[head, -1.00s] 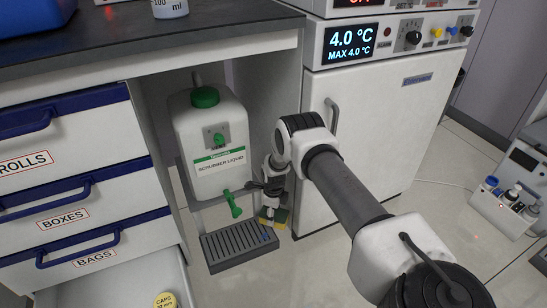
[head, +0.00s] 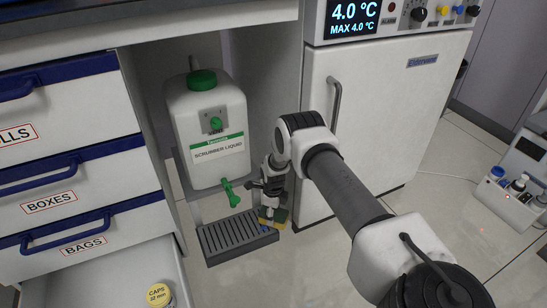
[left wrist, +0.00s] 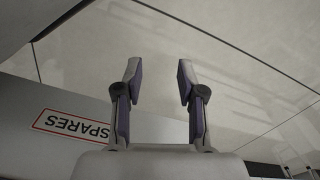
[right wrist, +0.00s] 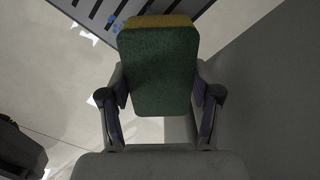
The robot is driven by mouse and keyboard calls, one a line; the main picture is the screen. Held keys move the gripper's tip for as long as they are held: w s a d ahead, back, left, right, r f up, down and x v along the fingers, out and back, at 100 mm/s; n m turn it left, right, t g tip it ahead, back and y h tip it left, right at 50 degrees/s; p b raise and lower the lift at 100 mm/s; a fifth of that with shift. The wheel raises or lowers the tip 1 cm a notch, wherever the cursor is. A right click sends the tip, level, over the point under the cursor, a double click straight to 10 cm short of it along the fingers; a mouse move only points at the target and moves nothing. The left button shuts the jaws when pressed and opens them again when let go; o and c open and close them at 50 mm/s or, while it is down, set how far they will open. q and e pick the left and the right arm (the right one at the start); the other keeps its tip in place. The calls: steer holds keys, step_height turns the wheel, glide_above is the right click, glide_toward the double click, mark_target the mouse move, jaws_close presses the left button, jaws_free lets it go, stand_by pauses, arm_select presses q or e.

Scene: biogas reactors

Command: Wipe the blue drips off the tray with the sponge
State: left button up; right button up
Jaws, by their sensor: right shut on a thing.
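The slotted dark grey tray (head: 240,249) lies on the floor below the tap of the white liquid container. Blue drips (head: 264,229) show at its right end, and several blue spots (right wrist: 115,22) show in the right wrist view. My right gripper (head: 271,205) is shut on the sponge (head: 281,216), green on one side and yellow on the other. The sponge (right wrist: 158,70) is at the tray's right end, beside the drips; I cannot tell whether it touches the tray. My left gripper (left wrist: 158,72) is open and empty, seen only in the left wrist view.
The scrubber liquid container (head: 208,120) with its green tap (head: 230,193) stands just above the tray. A white cabinet (head: 380,130) is close on the right. An open drawer (head: 120,270) with a yellow-lidded caps jar (head: 158,296) is at lower left. The floor in front is clear.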

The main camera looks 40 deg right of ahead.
steer(key=shift+f+b, duration=0.75)
steer(key=shift+f, duration=0.25)
steer(key=shift+a, duration=0.1)
